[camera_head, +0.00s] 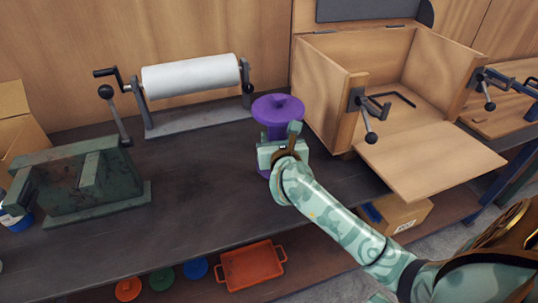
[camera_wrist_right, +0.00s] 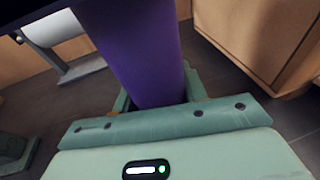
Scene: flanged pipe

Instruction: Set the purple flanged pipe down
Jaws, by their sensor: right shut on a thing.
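The purple flanged pipe (camera_head: 278,110) stands roughly upright at the dark workbench (camera_head: 215,180), left of the wooden box. My right gripper (camera_head: 281,152) is shut on the pipe's middle, and the gripper body hides much of the lower part. In the right wrist view the purple pipe (camera_wrist_right: 138,50) runs between the fingers of my right gripper (camera_wrist_right: 155,98). I cannot tell whether its lower flange touches the bench. My left gripper is not in view.
A paper roll on a holder (camera_head: 192,76) stands behind left. An open wooden box (camera_head: 323,95) is close on the right. A green vise (camera_head: 85,180) stands on the left. The bench between vise and pipe is clear. An orange tray (camera_head: 252,268) is below the bench top.

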